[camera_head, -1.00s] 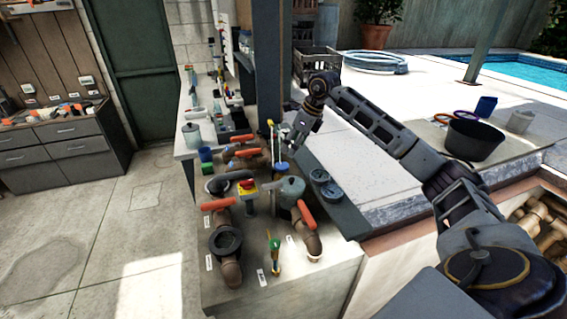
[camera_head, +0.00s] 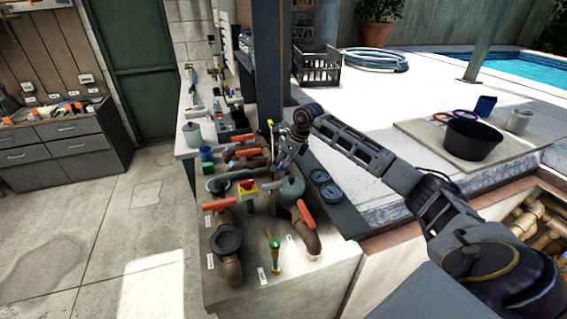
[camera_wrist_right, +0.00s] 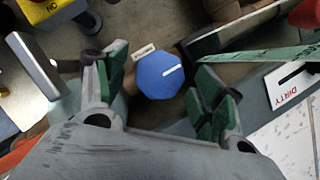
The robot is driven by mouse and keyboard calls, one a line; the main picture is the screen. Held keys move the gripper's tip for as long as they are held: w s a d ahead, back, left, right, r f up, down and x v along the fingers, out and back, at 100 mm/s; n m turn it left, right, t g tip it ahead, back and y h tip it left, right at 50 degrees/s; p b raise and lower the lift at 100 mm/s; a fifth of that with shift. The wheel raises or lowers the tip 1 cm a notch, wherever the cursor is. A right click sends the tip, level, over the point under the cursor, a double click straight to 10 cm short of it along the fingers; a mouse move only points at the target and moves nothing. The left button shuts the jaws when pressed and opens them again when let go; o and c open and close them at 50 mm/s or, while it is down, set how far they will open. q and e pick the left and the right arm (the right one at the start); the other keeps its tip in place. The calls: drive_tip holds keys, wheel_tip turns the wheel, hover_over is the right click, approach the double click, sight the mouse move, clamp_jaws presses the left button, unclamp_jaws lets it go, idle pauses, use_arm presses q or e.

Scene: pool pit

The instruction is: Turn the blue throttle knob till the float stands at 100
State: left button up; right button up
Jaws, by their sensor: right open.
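The blue throttle knob (camera_wrist_right: 160,76) shows in the right wrist view as a faceted cap with a white line pointing to the upper right. My right gripper (camera_wrist_right: 164,72) is open, with its green-padded fingers to the left and right of the knob. I cannot tell whether they touch it. In the head view my right gripper (camera_head: 282,160) is over the back part of the pipework, and the knob is hidden there or too small to make out. I cannot make out the float or its scale reading. My left gripper is not in view.
Two round gauges (camera_head: 325,186) lie to the right. A "DIRTY" label (camera_wrist_right: 293,84) is beside the right finger. A post (camera_head: 268,70) stands behind.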

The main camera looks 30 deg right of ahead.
drive_tip(key=c, duration=1)
